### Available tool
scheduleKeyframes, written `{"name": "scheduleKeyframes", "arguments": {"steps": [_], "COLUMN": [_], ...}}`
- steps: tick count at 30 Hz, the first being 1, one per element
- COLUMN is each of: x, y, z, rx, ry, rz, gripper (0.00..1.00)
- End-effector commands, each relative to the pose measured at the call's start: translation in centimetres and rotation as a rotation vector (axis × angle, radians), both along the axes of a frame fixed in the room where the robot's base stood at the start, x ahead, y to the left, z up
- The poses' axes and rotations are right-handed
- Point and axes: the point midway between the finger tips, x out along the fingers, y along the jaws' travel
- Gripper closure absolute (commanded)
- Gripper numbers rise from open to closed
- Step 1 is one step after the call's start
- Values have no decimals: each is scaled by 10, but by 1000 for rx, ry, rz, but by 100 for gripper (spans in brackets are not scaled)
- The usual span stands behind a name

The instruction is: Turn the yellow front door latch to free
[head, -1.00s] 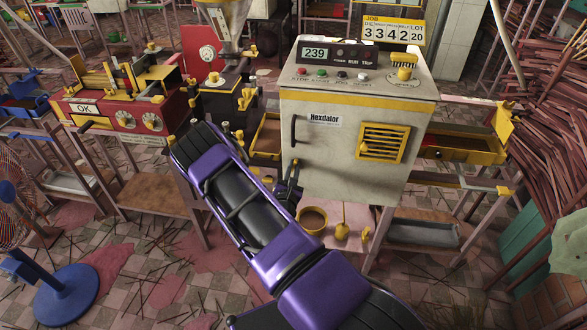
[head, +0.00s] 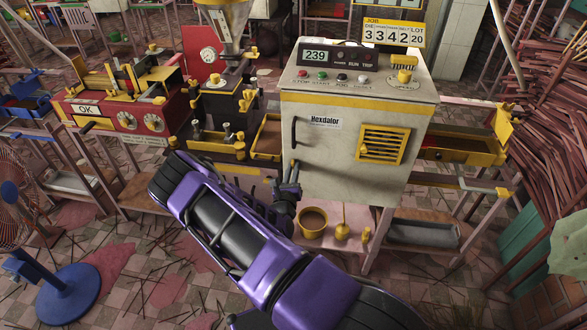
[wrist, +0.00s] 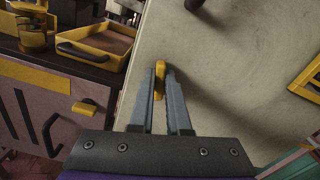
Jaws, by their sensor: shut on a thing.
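The yellow front door latch (wrist: 160,82) is a small lever on the pale door of the Hexdalor cabinet (head: 338,165). In the wrist view it stands lengthwise between the two grey fingers of my gripper (wrist: 161,78), near their tips. My gripper is shut on it, with a finger on each side. In the head view my gripper (head: 291,178) is at the door's lower left edge, below the black door handle (head: 293,131), and largely hides the latch. The door looks closed.
A yellow vent grille (head: 384,143) is on the door's right. A yellow-edged tray (wrist: 95,48) sits just left of the cabinet. A yellow pot (head: 313,222) stands on the shelf below. A red machine (head: 125,115) is further left.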

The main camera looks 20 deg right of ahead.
Motion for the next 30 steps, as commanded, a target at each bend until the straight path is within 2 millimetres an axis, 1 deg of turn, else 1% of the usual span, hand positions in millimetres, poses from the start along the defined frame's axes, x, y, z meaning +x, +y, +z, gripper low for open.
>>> {"name": "scheduleKeyframes", "arguments": {"steps": [6, 15, 21, 30], "x": [1, 1, 1, 1], "y": [2, 2, 2, 2], "z": [0, -1, -1, -2], "rx": [-162, -326, -386, -415], "ry": [110, 222, 262, 283], "rz": [2, 0, -1, -1], "gripper": [100, 100, 100, 100]}}
